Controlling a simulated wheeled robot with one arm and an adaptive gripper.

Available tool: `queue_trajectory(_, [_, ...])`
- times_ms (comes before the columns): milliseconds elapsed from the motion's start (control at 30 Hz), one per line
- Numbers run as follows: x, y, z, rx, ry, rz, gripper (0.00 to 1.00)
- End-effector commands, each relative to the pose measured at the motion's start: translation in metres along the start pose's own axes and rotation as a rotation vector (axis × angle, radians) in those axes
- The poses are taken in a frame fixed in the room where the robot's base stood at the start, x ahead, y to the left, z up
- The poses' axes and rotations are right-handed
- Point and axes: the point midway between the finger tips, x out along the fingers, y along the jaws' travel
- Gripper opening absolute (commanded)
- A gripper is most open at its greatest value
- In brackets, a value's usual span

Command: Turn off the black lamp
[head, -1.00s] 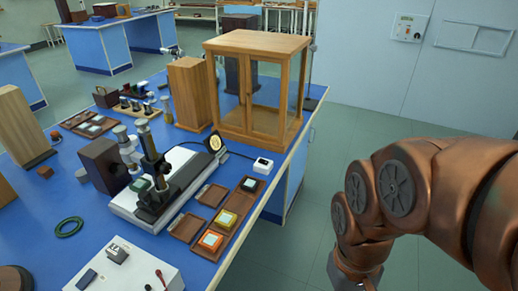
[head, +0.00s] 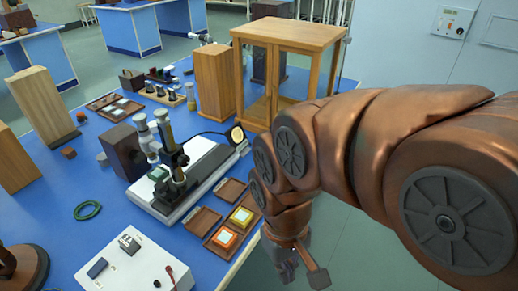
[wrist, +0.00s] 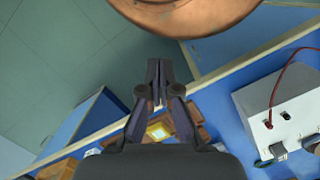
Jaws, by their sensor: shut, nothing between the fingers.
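The black lamp (head: 237,135) stands at the far end of a grey-white optical bench, its round face glowing yellow. My arm crosses just to its right. The small white box with a dark switch, seen earlier to the lamp's right, is hidden now, apparently behind my arm. My gripper (head: 290,265) hangs past the table's right edge, in front of the lamp and apart from it. In the wrist view my gripper (wrist: 157,78) is shut and empty, over the floor side of the table edge. The lamp is not visible there.
A glass-sided wooden cabinet (head: 272,90) stands behind.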

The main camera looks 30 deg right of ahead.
Motion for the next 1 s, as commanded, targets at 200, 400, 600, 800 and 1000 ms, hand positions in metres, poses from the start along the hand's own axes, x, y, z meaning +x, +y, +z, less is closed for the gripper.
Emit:
queue_trajectory(200, [0.0, 0.0, 0.0, 0.0, 0.0, 0.0, 0.0])
queue_trajectory(400, [0.001, -0.002, -0.006, -0.014, 0.004, -0.012, 0.0])
queue_trajectory(600, [-0.004, -0.013, -0.058, -0.146, 0.074, -0.12, 0.0])
queue_trajectory(800, [-0.025, -0.006, -0.145, -0.34, 0.253, -0.281, 0.0])
queue_trajectory(1000, [-0.048, 0.049, -0.225, -0.47, 0.503, -0.372, 0.0])
